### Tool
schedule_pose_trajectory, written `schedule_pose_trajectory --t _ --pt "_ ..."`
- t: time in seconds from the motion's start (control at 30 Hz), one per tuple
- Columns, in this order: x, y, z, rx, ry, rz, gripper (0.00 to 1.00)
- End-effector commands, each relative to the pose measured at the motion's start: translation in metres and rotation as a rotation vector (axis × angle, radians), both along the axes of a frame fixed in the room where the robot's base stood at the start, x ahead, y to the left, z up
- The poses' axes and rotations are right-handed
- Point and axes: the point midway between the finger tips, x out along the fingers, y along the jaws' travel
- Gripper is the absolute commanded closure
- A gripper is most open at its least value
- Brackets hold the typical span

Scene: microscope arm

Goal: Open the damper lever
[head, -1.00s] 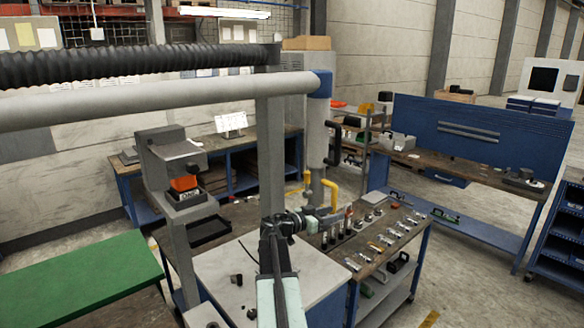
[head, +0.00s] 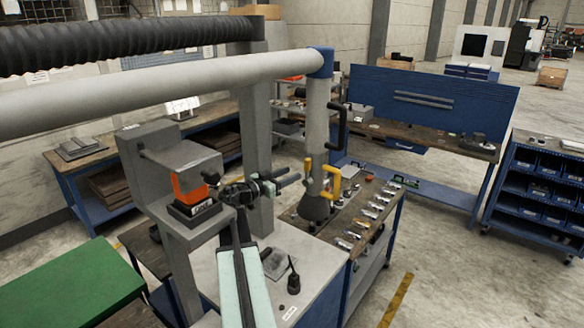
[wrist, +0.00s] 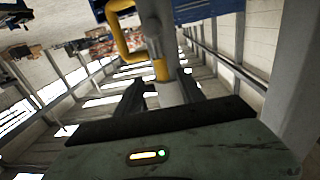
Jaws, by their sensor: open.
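A grey extraction pipe (head: 316,120) hangs down from a blue elbow and ends in a dark hood. A black cranked lever (head: 336,127) sticks out from its right side. Lower down is a yellow handle (head: 332,183), with a yellow band at the pipe. I cannot tell for certain which is the damper lever. My gripper (head: 285,178) is open and empty, left of the pipe at about the yellow handle's height. In the wrist view the pipe (wrist: 168,92) shows beyond and between my open fingers (wrist: 162,90), with the yellow handle (wrist: 122,38) up and left.
A grey machine with an orange part (head: 195,183) stands close left of my arm. A white-topped cabinet (head: 275,300) lies below, with a small dark bottle (head: 293,280). A bench with several metal parts (head: 372,205) is behind the hood. A grey post (head: 257,130) rises behind my gripper.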

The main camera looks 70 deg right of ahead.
Motion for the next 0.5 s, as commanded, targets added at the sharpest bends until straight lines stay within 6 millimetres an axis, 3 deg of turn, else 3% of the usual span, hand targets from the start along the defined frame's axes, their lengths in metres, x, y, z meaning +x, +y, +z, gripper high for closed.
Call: schedule_pose_trajectory --t 0.17,0.5 --pt "-0.003 -0.011 0.000 0.000 0.000 0.001 0.54" --pt "-0.027 -0.063 0.000 0.000 0.000 0.004 0.54"
